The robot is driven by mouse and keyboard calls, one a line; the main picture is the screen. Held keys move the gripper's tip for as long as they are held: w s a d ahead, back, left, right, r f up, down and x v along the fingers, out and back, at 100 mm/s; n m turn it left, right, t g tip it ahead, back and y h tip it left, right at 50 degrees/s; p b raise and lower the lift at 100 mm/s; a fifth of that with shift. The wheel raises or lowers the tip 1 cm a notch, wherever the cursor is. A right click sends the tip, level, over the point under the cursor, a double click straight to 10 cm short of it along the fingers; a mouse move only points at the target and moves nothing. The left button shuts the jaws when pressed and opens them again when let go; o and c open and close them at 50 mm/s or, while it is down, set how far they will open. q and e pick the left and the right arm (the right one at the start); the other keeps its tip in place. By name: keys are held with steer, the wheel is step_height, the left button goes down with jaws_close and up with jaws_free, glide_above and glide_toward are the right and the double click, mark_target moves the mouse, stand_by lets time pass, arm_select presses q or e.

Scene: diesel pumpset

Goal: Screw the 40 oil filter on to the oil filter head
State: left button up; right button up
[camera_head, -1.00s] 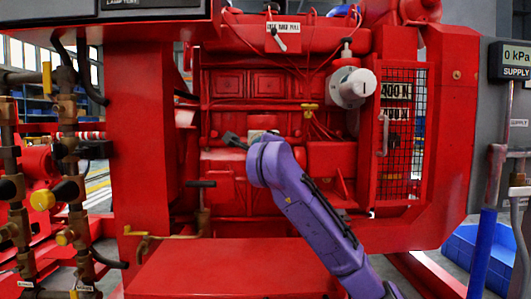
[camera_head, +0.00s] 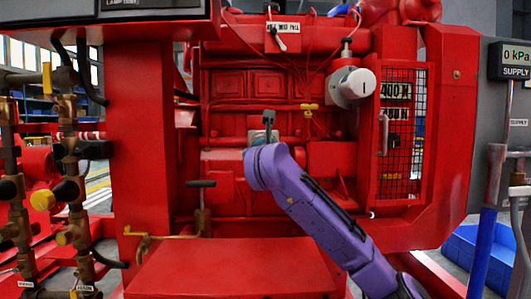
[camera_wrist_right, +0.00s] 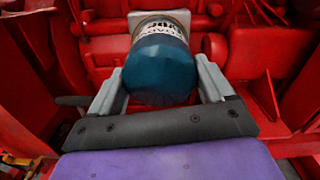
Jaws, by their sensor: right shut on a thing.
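The oil filter (camera_wrist_right: 158,68) is a dark teal can with a white lettered label, seen in the right wrist view. My right gripper (camera_wrist_right: 160,80) has its grey fingers on either side of it and is shut on it. A pale square-edged piece (camera_wrist_right: 178,16), possibly the filter head, shows at the filter's far end. I cannot tell whether the threads are engaged. In the head view my right gripper (camera_head: 268,120) is small and points up in front of the red engine (camera_head: 250,85); the filter is mostly hidden there. My left gripper is not in view.
A white cylinder (camera_head: 352,87) sticks out at the engine's upper right, beside a mesh guard (camera_head: 402,135). A lever (camera_head: 202,185) stands at lower left over a flat red cover (camera_head: 235,267). Brass valves and pipes (camera_head: 66,190) stand at far left.

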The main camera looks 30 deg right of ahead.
steer(key=m, duration=0.4)
steer(key=shift+w+a+f+m, duration=0.2)
steer(key=shift+f+m, duration=0.1)
steer(key=shift+m, duration=0.1)
steer(key=shift+m, duration=1)
steer(key=m, duration=0.7)
steer(key=shift+r, duration=0.1)
steer(key=o, duration=1.5)
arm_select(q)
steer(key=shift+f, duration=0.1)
arm_select(e)
steer(key=shift+o, duration=1.1)
steer(key=shift+w+a, duration=0.15)
